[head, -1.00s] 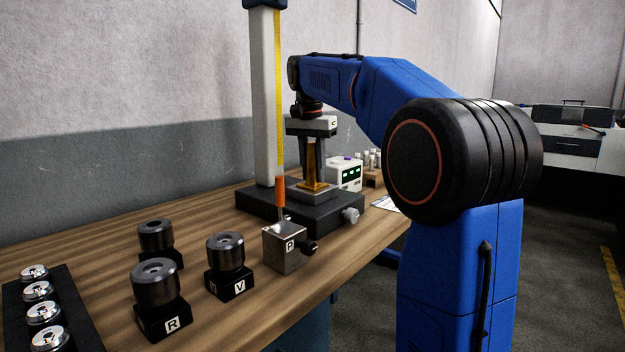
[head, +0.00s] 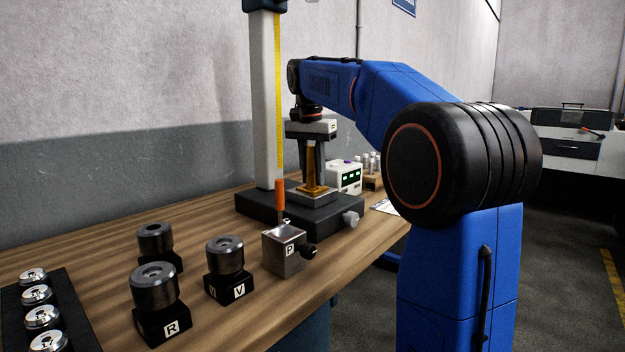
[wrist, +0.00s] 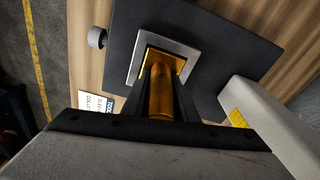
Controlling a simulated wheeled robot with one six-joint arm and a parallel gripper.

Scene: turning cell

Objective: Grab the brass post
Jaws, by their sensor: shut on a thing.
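The brass post (head: 312,168) stands upright on its square brass foot, on a grey metal plate (head: 322,200) on the black base of the height stand. My gripper (head: 313,165) comes down from above and is shut on the post, one finger on each side. In the wrist view the post (wrist: 161,92) runs between the two dark fingers, with its brass foot on the grey plate (wrist: 135,70) below. The fingers hide parts of the post's sides.
The stand's tall column (head: 265,100) with a yellow scale rises close to the left of my gripper. An orange-handled tool (head: 280,198) stands at the block marked P (head: 284,252) in front. Black holders marked V (head: 226,270) and R (head: 158,300) stand nearer. A white device (head: 344,176) sits behind.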

